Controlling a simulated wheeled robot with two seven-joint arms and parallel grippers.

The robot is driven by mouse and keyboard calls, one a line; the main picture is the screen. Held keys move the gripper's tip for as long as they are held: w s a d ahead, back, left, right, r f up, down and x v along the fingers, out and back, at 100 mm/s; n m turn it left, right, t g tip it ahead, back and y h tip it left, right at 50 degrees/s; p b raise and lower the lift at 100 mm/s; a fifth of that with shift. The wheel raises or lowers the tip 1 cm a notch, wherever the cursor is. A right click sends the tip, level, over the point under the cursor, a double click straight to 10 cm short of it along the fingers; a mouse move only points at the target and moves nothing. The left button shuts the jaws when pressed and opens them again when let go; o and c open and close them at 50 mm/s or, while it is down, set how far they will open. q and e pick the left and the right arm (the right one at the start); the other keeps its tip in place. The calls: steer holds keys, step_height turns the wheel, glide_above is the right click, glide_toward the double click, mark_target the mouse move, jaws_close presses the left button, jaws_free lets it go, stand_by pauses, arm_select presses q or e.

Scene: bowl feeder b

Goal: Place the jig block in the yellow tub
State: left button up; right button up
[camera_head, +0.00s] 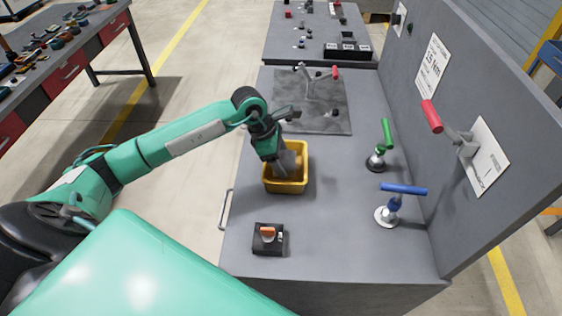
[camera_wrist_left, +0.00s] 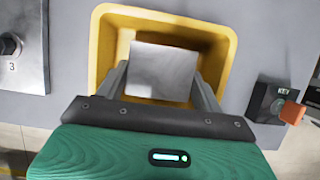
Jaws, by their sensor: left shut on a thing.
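The yellow tub (camera_head: 287,185) stands on the grey bench top, left of the bench's middle. My left gripper (camera_head: 281,165) reaches down over the tub in the head view. In the left wrist view my left gripper (camera_wrist_left: 163,85) is shut on the jig block (camera_wrist_left: 160,70), a plain grey block with a flat face. The block is within the outline of the tub (camera_wrist_left: 225,62) and also shows in the head view (camera_head: 292,160). I cannot tell whether it touches the tub's floor. My right gripper is not in view.
A black key switch box (camera_head: 268,240) with an orange knob sits in front of the tub. Green-handled (camera_head: 386,135) and blue-handled (camera_head: 402,189) levers stand to the right. A red-handled lever (camera_head: 431,116) is on the upright panel. A dark plate (camera_head: 325,112) lies behind.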

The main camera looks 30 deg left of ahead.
arm_select(q)
step_height(320, 180, down, 2)
steer(key=shift+f, duration=0.2)
steer(key=shift+f, duration=0.2)
steer(key=o, duration=1.2)
steer(key=shift+r, duration=0.1)
steer(key=shift+o, duration=0.2)
